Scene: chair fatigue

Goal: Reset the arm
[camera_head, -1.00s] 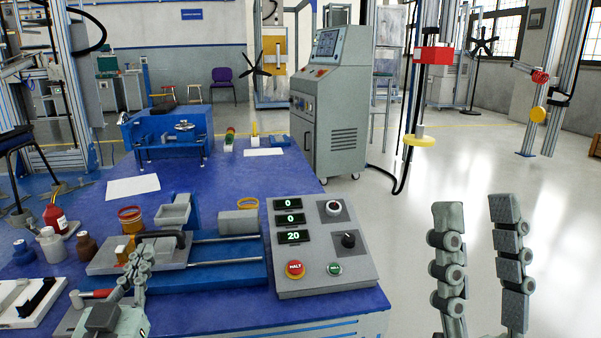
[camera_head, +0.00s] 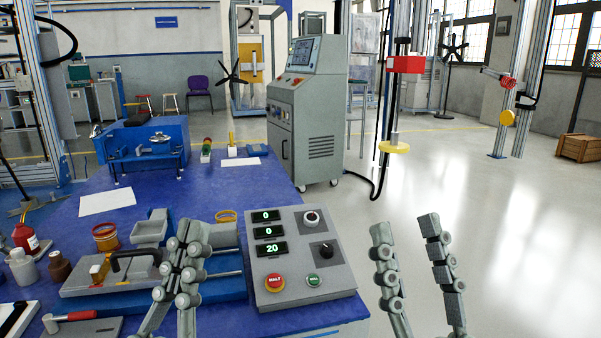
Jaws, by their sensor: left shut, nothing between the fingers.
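My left gripper (camera_head: 187,232) stands upright in front of the grey and blue bench device (camera_head: 218,283). Its fingers are together with nothing between them, and they hide part of that device. My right gripper (camera_head: 404,222) is open and empty. It appears over the floor, to the right of the control box (camera_head: 290,279) and apart from it. The control box shows green readouts of 0, 0 and 20, a red HALT button (camera_head: 274,282), a green button (camera_head: 313,280) and knobs.
The blue table (camera_head: 190,203) carries a blue machine (camera_head: 143,148), white paper (camera_head: 107,201), an orange-ringed jar (camera_head: 105,237) and several bottles at left. A grey console (camera_head: 307,112) stands behind. A yellow disc (camera_head: 395,147) hangs from a pole. Open floor lies to the right.

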